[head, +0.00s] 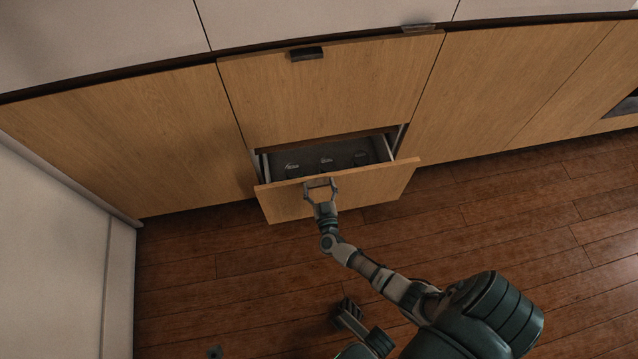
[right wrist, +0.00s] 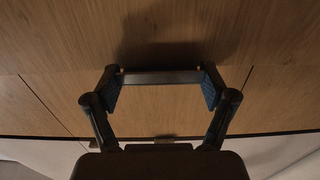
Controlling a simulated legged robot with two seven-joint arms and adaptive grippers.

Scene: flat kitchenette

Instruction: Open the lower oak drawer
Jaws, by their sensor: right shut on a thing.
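The lower oak drawer (head: 385,186) stands partly pulled out, with a gap showing its grey inside. My right gripper (head: 320,184) is at the top edge of the drawer front, left of its middle. In the right wrist view, its two fingertips (right wrist: 160,78) close on the ends of a thin metal handle bar (right wrist: 160,77) against the wood. The gripper hides most of the handle in the head view.
Small dark items (head: 326,164) lie inside the drawer. The upper oak drawer (head: 330,90) above is shut and has a dark handle (head: 307,53). Oak fronts flank both sides. A pale panel (head: 60,250) stands at the left. The wooden floor (head: 520,220) is clear at the right.

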